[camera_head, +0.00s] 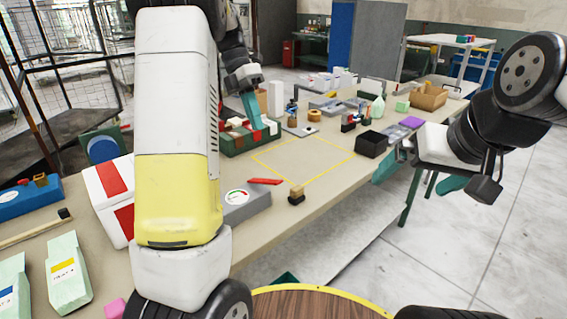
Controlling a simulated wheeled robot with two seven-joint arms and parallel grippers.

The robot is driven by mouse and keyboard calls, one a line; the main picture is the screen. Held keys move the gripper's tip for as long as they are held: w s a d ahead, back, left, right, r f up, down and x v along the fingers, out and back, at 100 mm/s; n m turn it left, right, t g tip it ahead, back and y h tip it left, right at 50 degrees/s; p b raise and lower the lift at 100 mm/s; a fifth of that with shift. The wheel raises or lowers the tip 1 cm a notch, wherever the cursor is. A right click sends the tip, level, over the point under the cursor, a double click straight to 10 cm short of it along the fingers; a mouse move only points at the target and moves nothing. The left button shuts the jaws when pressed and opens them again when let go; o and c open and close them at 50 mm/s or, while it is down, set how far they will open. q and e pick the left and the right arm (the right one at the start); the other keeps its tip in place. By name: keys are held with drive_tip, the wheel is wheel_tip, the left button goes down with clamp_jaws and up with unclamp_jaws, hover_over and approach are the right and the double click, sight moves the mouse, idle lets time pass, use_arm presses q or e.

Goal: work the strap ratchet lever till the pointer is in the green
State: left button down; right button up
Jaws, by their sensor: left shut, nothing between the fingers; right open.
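A grey box with a round white dial (236,197) stands on the table, partly hidden behind my white and yellow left arm. The dial has green and red marks, but the pointer is too small to read. A red lever (265,181) lies low beside the box's far end; I cannot tell how it joins the box. No strap can be made out. My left gripper (251,81) is shut and empty, beyond the lever and above the green crate. My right gripper (487,184) is open and empty, off the table's right edge, far from the lever.
A yellow outlined area (303,152) on the table is clear. A small dark block with a tan top (296,195) stands near the lever. A green crate (234,141), a black bin (371,144) and a red and white box (108,198) stand around. Several small items fill the far end.

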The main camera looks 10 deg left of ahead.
sight(275, 181)
use_arm(q)
drive_tip(key=x, duration=1.4)
drive_tip(key=shift+d, duration=0.1)
